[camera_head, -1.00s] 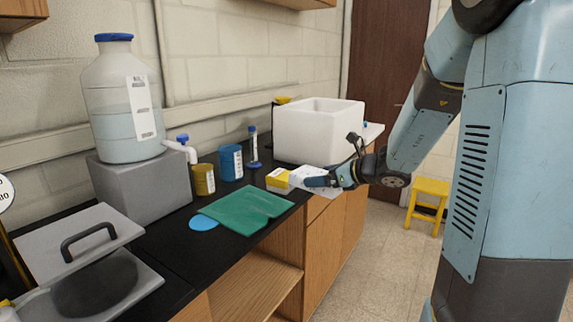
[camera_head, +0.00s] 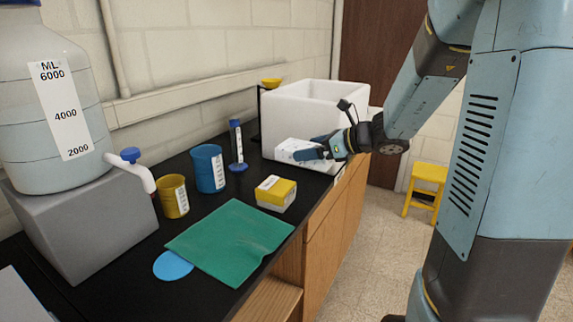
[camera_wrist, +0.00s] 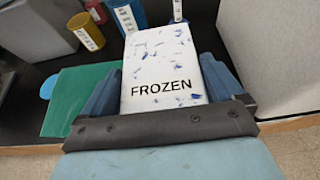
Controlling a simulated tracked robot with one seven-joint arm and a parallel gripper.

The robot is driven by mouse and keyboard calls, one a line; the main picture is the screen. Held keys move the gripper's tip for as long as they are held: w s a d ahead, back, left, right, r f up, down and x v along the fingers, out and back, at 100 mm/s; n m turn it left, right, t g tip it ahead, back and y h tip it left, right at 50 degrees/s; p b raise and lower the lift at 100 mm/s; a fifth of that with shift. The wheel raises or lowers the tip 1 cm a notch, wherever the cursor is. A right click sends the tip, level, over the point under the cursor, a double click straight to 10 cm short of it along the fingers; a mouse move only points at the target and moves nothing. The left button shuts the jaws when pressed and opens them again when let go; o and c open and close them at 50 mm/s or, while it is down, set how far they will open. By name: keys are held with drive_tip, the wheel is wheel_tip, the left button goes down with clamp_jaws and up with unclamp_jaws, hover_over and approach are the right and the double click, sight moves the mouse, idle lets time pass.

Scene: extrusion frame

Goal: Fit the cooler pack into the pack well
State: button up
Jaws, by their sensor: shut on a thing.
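The cooler pack (camera_head: 297,151) is a white block with blue flecks. In the wrist view the pack (camera_wrist: 165,70) reads FROZEN and lies between both fingers. My gripper (camera_head: 320,150) is shut on it, and the fingers (camera_wrist: 160,88) press its two sides. In the head view the pack is in front of the near wall of a large white open-topped box (camera_head: 285,128). I cannot tell how far it is above the counter. No pack well can be made out; the inside of the white box is mostly hidden.
A yellow-topped box (camera_head: 276,192) and a green cloth (camera_head: 232,242) lie on the black counter. A large jug (camera_head: 35,110) stands left. The counter's front edge is close.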

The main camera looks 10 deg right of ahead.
drive_tip(key=w+a+f, duration=0.1)
drive_tip(key=w+f, duration=0.2)
drive_tip(key=w, duration=0.1)
drive_tip(key=w+a+f, duration=0.1)
drive_tip(key=w+f, duration=0.2)
drive_tip(key=w, duration=0.1)
drive_tip(key=w+a+f, duration=0.2)
drive_tip(key=w+f, duration=0.1)
drive_tip(key=w, duration=0.1)
drive_tip(key=shift+w+f, duration=0.1)
drive_tip(key=shift+w, duration=0.15)
drive_tip(key=shift+w+a+f, duration=0.1)
drive_tip(key=shift+w+f, duration=0.05)
drive_tip(key=shift+f, duration=0.8)
drive_tip(key=shift+w+f, duration=0.1)
drive_tip(key=shift+f, duration=0.8)
drive_tip(key=o, duration=0.9)
drive_tip(key=shift+o, duration=0.2)
